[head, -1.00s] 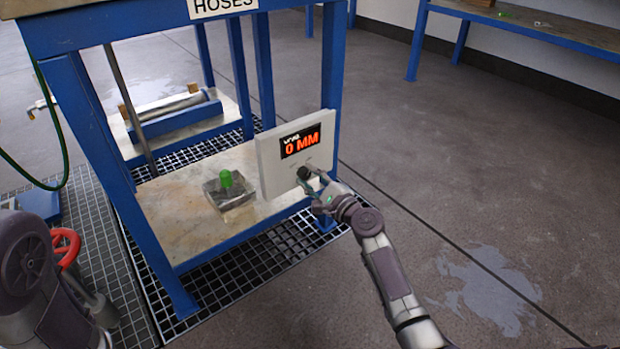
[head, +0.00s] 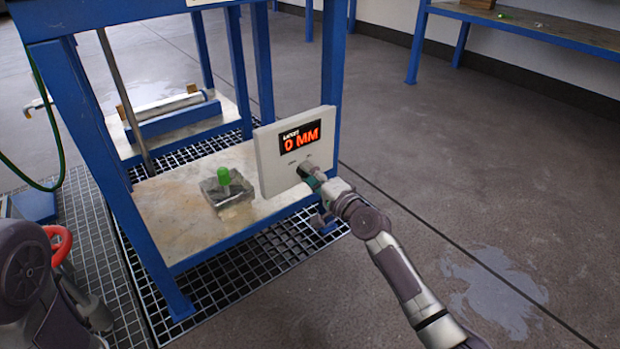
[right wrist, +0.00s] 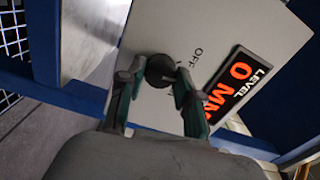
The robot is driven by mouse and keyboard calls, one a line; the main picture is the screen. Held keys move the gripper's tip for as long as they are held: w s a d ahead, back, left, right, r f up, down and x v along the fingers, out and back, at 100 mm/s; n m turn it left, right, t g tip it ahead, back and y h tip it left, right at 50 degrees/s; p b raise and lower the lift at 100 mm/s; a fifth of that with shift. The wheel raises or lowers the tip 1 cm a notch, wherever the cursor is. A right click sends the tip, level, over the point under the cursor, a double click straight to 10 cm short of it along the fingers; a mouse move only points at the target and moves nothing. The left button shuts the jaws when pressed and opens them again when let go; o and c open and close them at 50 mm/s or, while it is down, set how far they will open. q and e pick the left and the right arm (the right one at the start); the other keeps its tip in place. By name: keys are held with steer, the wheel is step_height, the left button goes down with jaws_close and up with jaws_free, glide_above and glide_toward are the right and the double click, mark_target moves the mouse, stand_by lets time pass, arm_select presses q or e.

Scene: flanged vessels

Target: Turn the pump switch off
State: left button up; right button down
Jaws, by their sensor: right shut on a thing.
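The pump switch is a dark round knob (right wrist: 160,70) on a pale panel (head: 268,165) with a display reading 0 MM. The word OFF is printed beside the knob in the right wrist view. My right gripper (right wrist: 158,78) is shut on the knob, with a finger on each side of it. In the head view my right gripper (head: 312,178) is at the panel's lower right and hides most of the knob. The knob's pointer direction cannot be made out. My left gripper is not in view; only part of my left arm shows at the lower left.
The panel stands at the right edge of a blue-framed bench (head: 190,235). A green-topped block (head: 226,188) sits on its lower shelf. A red handwheel (head: 58,245) is at the left by my arm.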

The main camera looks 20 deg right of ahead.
steer(key=shift+n, duration=3.1)
steer(key=shift+f+n, duration=0.1)
steer(key=shift+n, duration=0.2)
steer(key=c, duration=0.8)
jaws_free()
steer(key=shift+o, duration=0.2)
steer(key=v, duration=1.2)
